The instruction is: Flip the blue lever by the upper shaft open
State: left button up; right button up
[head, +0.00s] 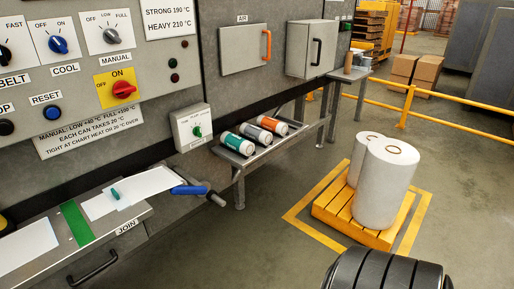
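The blue lever (188,190) sits at the right end of the white sheet on the join bench, beside a grey metal shaft end (214,198) that sticks out to the right. The lever lies nearly flat, its blue grip pointing right. A white sheet (152,182) runs up to the shaft area from the left. I cannot tell from this view whether the lever is open or shut.
The control panel with knobs (58,45) rises behind the join bench (70,250). Several capped canisters (237,144) lie on a metal shelf to the right. White rolls (384,185) stand on a yellow pallet (365,232). Grey floor between bench and pallet is clear.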

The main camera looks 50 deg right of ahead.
aim_at(184, 191)
jog(key=z, duration=1.2)
